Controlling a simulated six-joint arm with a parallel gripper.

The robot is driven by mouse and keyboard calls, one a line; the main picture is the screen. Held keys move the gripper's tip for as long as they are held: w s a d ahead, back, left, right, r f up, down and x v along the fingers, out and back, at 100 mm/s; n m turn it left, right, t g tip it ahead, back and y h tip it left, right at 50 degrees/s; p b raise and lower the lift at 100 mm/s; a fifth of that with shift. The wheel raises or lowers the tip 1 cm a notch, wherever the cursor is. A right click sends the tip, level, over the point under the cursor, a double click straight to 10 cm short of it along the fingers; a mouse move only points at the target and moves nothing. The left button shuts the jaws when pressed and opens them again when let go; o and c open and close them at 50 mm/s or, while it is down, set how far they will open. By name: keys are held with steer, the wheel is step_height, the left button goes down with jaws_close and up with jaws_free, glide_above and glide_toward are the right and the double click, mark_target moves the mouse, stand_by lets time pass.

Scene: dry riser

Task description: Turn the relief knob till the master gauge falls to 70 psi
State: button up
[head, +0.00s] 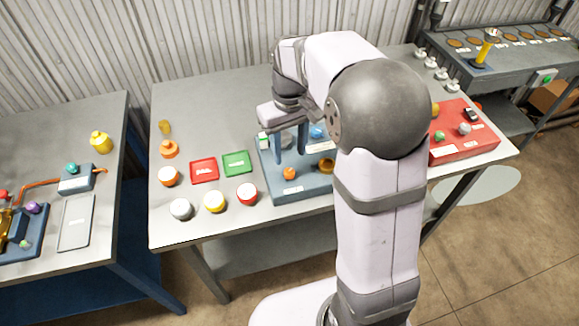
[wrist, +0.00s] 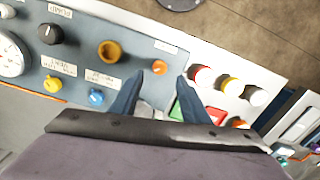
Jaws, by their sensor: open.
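The blue-grey panel (head: 275,186) stands on the middle table, partly hidden behind my arm in the head view. In the wrist view it carries a black knob (wrist: 50,33), a brass-coloured ring-shaped part (wrist: 110,52), an orange knob (wrist: 160,67), a yellow knob (wrist: 52,83) and a blue knob (wrist: 97,97). The labels are too blurred to tell surely which knob is the relief knob. A white gauge (wrist: 10,55) is cut off at the left edge; its reading cannot be made out. My gripper (head: 291,152) is open and empty over the panel, its fingers (wrist: 161,77) either side of the orange knob in the wrist view, contact unclear.
A red tray (head: 204,180) and a green tray (head: 237,174) lie left of the panel. Several capped jars, such as a yellow one (head: 215,202), stand around them. A red panel (head: 470,150) with knobs is at right.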

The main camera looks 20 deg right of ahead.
mark_target(289, 171)
steer(key=shift+f+p, duration=0.7)
steer(key=shift+f, duration=3)
steer(key=shift+c, duration=0.4)
steer(key=c, duration=1)
